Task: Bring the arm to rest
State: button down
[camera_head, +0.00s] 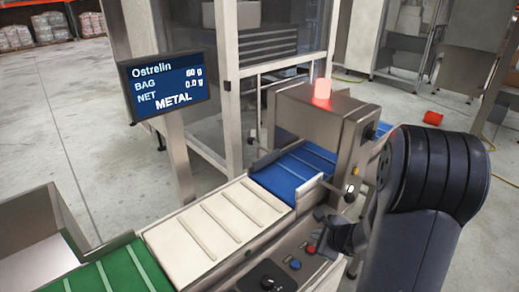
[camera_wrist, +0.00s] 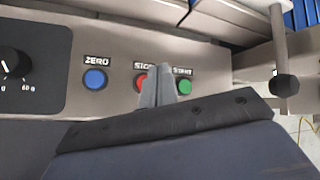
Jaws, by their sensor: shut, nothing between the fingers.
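My gripper (camera_wrist: 157,72) is shut and empty. In the wrist view its fingertips are over the control panel (camera_wrist: 160,45), between the red button (camera_wrist: 140,82) and the green START button (camera_wrist: 184,87). The fingers hide part of the red button and its label. I cannot tell whether they touch the panel. In the head view my dark arm comes in from the right, and my gripper (camera_head: 322,240) is low over the panel beside the belts.
The blue ZERO button (camera_wrist: 95,80) and a black knob (camera_wrist: 10,62) are left on the panel. A display (camera_head: 168,85) reads METAL. A red lamp (camera_head: 322,91) glows on the metal arch (camera_head: 315,115) over the blue belt (camera_head: 280,180). White (camera_head: 210,230) and green (camera_head: 110,275) belts adjoin.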

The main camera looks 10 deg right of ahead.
jog(key=shift+p, duration=1.8)
jog(key=shift+r+p, duration=1.7)
jog(key=shift+r, duration=0.8)
jog(key=shift+f, duration=0.1)
